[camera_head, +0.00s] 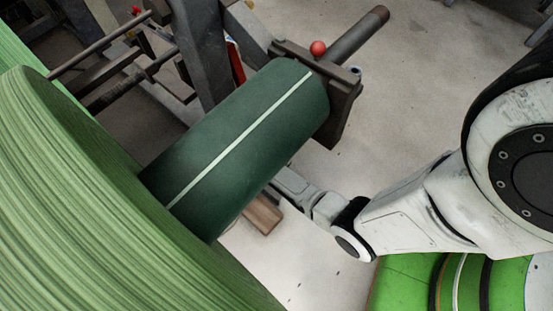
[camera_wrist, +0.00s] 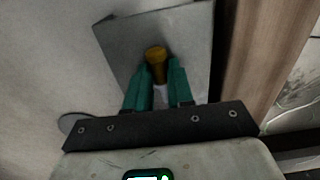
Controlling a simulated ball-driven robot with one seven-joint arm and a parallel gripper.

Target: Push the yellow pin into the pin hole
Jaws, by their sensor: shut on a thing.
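In the wrist view, my gripper (camera_wrist: 158,75) has two teal fingers, shut on the yellow pin (camera_wrist: 156,54). The pin's rounded orange-yellow head stands out between and beyond the fingertips. A pale part shows below it between the fingers. Beyond the pin is a flat grey plate (camera_wrist: 190,35); I cannot tell whether the pin touches it. I cannot make out the pin hole in either view. In the head view, the dark green roll (camera_head: 240,145) hides my gripper and the pin.
A large light green roll (camera_head: 75,200) fills the left of the head view. A dark bracket with a red knob (camera_head: 318,48) stands at the dark roll's far end. A brown wooden piece (camera_wrist: 262,45) runs close to the right of my gripper. Open floor (camera_head: 420,100) lies to the right.

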